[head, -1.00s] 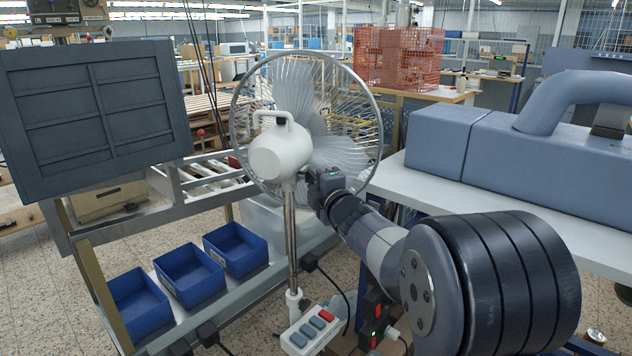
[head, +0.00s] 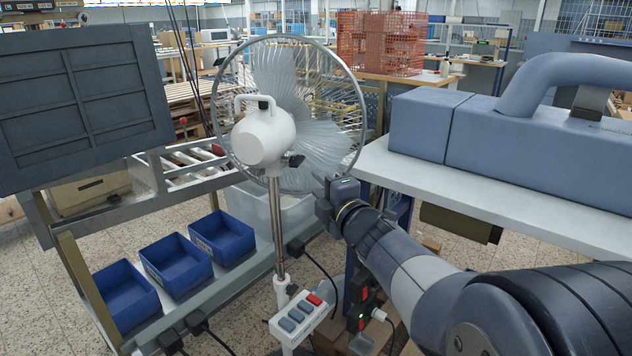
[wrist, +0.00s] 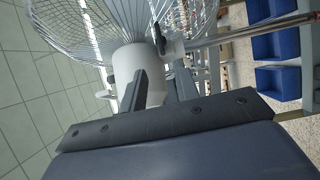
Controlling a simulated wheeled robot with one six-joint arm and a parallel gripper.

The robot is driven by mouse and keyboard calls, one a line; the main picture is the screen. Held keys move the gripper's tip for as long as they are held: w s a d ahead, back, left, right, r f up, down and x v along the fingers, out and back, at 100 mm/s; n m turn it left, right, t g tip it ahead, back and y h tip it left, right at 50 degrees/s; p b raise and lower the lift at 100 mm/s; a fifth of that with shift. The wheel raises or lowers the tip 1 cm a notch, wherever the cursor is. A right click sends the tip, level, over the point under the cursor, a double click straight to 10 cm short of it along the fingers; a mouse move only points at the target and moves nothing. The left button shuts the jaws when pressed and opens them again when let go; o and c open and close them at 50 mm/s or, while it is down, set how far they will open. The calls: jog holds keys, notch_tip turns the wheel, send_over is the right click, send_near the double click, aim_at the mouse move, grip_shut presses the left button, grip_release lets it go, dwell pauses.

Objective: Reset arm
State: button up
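My gripper (head: 326,205) is just right of the standing fan in the head view. In the wrist view its two dark fingers (wrist: 160,78) stand apart with nothing between them, so it is open. The white fan motor housing (head: 264,136) is beyond the fingers and also shows in the wrist view (wrist: 136,68). A small dark knob (head: 296,160) sits on the housing's right side. The fan stands upright on a metal pole (head: 278,230), with a round wire guard. My gripper looks clear of the fan.
A white power strip with switches (head: 298,314) is by the pole's base, with cables nearby. Blue bins (head: 222,238) line the left shelf. A white table (head: 480,195) carrying a large blue-grey machine (head: 500,135) is on the right. A dark panel (head: 80,105) stands left.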

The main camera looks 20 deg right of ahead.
aim_at(299, 164)
dwell(0.3)
jog(key=w, duration=0.3)
jog(key=w+a, duration=0.1)
jog(key=w, duration=0.2)
jog(key=w+a, duration=0.1)
jog(key=w, duration=0.3)
jog(key=shift+w+r+p, duration=0.15)
jog(key=shift+w+p, duration=0.2)
jog(key=shift+s+p, duration=0.1)
jog(key=shift+p, duration=0.2)
jog(key=shift+f+b, duration=0.25)
jog(key=shift+b, duration=0.15)
